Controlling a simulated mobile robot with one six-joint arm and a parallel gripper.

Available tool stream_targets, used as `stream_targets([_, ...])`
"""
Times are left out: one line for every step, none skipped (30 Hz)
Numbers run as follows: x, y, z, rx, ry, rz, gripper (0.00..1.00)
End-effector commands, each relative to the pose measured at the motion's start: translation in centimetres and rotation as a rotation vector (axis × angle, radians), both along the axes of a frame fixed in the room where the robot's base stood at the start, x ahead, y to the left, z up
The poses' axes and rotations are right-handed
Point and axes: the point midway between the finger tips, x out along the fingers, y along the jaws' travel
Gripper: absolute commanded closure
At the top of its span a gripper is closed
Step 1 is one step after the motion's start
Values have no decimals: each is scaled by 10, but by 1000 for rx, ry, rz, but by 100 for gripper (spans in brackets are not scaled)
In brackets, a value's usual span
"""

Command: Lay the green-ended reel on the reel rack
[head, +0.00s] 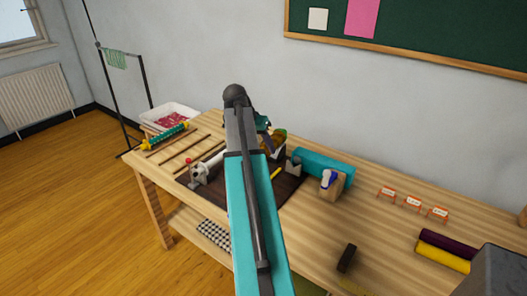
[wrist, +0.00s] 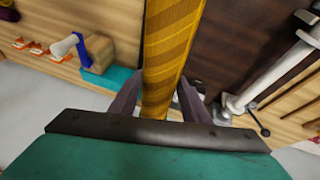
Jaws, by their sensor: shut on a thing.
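My gripper (wrist: 158,104) is shut on a long golden-yellow reel (wrist: 172,45) with brownish stripes, which runs away from the fingers in the wrist view. Its ends are out of that view. In the head view my arm hides most of the gripper; a brown and green piece (head: 279,137) shows beside it above the table, perhaps part of the held reel. The likely reel rack, several dark parallel rails (head: 181,146), lies on the left part of the table. A green reel with yellow ends (head: 166,137) lies at its far left side.
A dark mat (head: 283,196) bears a white roller (head: 212,165) in metal holders. A teal roll (head: 322,162), a wooden block with a blue and white piece (head: 330,182), and small orange-white cards (head: 413,203) stand right. A white basket (head: 170,116) is beyond the far left edge.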

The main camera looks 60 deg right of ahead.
Motion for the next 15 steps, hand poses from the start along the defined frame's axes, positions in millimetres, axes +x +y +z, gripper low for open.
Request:
stream_targets([14, 11, 9, -2, -2, 25, 87])
stream_targets([21, 17, 12, -1, -1, 39, 87])
stream_targets([30, 26, 15, 0, -1, 59, 87])
stream_targets([37, 33, 16, -1, -1, 73, 87])
stream_targets([44, 40, 18, 0, 0, 88, 87])
stream_targets([53, 49, 20, 0, 0, 108, 87])
stream_targets([60, 56, 21, 0, -1, 124, 87])
stream_targets([66, 64, 22, 0, -1, 139, 87])
stream_targets([75, 73, 23, 0, 0, 159, 87])
stream_targets([81, 81, 23, 0, 0, 175, 87])
stream_targets([87, 88, 24, 0, -1, 190, 87])
stream_targets([95, 99, 24, 0, -1, 211, 87])
stream_targets([101, 106, 25, 0, -1, 227, 87])
stream_targets([107, 114, 25, -1, -1, 242, 87])
stream_targets([114, 125, 25, 0, -1, 263, 87])
